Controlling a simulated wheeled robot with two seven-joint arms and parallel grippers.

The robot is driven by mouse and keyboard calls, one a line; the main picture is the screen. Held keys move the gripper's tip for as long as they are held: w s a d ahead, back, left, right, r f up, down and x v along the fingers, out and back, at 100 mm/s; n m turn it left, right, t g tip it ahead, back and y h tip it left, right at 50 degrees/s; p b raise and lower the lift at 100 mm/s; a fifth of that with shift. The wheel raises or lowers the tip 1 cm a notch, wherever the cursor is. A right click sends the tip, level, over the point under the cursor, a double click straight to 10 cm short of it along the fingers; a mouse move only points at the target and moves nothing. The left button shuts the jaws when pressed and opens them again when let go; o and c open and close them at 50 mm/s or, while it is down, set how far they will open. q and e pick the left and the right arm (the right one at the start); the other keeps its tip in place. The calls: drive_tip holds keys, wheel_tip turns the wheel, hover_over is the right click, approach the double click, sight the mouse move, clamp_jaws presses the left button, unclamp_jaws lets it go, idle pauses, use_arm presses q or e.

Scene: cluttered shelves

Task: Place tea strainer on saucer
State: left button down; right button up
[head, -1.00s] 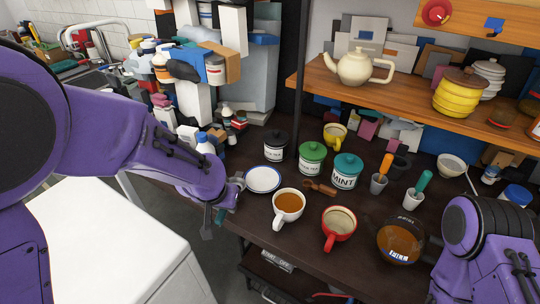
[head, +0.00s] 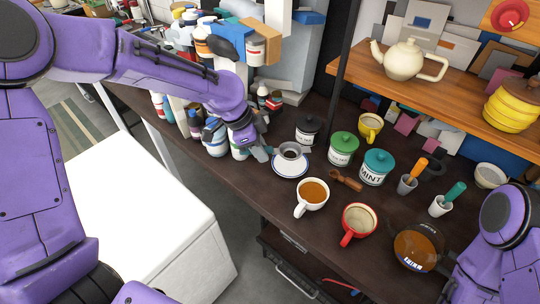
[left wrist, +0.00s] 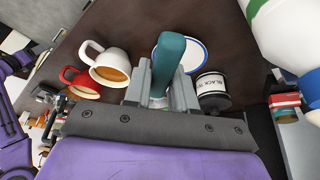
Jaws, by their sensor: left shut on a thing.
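The tea strainer (head: 291,149), a round grey bowl, shows over the white saucer (head: 290,171) with a blue rim in the head view. I cannot tell whether it touches the saucer. My left gripper (head: 262,153) is at the saucer's left. In the left wrist view, my left gripper (left wrist: 162,84) is shut on the strainer's teal handle (left wrist: 169,52). The saucer (left wrist: 201,47) shows behind the handle, partly hidden; the strainer's bowl is hidden there. My right gripper is out of view.
A cup of tea (head: 312,192) and a red mug (head: 359,221) stand right of the saucer. A black-lidded jar (head: 308,130) stands just behind it. Bottles (head: 215,136) crowd the left. A shelf with a teapot (head: 404,60) overhangs the back right.

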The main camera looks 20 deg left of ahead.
use_arm(q)
drive_tip(key=w+f, duration=0.1)
drive_tip(key=f, duration=0.1)
drive_tip(key=w+f, duration=0.2)
drive_tip(key=w+f+p, duration=0.1)
drive_tip(key=w+f, duration=0.1)
drive_tip(key=shift+a, duration=0.4)
wheel_tip(320, 180, down, 2)
drive_tip(key=shift+s+f+p, duration=0.1)
drive_tip(key=shift+f+p, duration=0.05)
drive_tip(key=shift+p, duration=0.6)
drive_tip(key=shift+f, duration=0.3)
drive_tip(key=shift+f, duration=0.15)
drive_tip(key=c, duration=0.9)
unclamp_jaws()
drive_tip(key=b+v, duration=0.1)
drive_tip(key=v, duration=1.1)
drive_tip(key=shift+b, duration=0.35)
